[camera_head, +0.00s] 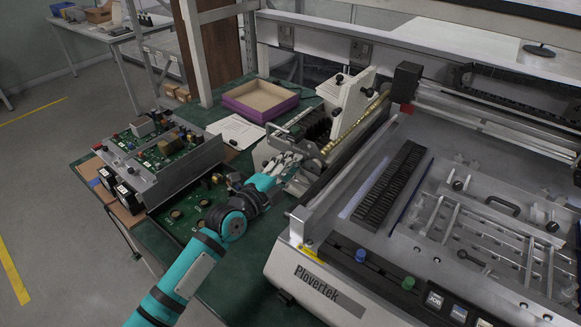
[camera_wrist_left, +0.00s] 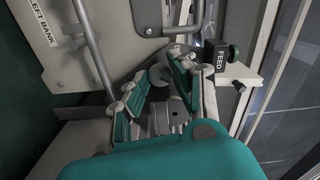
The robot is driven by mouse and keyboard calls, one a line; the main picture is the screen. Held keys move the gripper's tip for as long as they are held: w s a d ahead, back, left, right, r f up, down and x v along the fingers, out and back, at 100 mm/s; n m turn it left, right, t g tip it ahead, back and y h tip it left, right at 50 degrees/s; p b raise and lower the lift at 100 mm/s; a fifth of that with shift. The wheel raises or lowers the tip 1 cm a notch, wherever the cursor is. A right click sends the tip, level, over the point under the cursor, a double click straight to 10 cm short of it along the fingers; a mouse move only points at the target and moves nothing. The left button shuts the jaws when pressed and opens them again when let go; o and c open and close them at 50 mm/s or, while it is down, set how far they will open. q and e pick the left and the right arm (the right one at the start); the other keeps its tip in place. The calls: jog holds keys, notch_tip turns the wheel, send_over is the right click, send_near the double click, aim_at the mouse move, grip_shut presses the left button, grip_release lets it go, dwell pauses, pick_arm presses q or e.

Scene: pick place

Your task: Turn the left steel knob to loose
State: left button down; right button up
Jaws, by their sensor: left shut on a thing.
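My left gripper (camera_head: 289,163) reaches to the side of the machine in the head view, at the feeder bank left of the machine's main bed. In the left wrist view its teal and grey fingers close around a small round grey steel knob (camera_wrist_left: 159,74). The knob is mostly hidden between the fingers, and its turn position cannot be told. A plate marked LEFT BANK (camera_wrist_left: 38,22) is behind it at the upper left. My right gripper is not in view.
A block marked FEED (camera_wrist_left: 207,68) with a dark knob is close to the right finger. The Plovertek machine (camera_head: 360,290) fills the right side. A circuit board unit (camera_head: 160,150), a paper sheet (camera_head: 236,131) and a purple tray (camera_head: 243,110) are on the green table.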

pick_arm(q)
jog(key=n, duration=0.3)
jog(key=shift+n, duration=0.3)
jog(key=c, duration=1.1)
grip_release()
jog(key=shift+s, duration=0.1)
jog(key=v, duration=1.2)
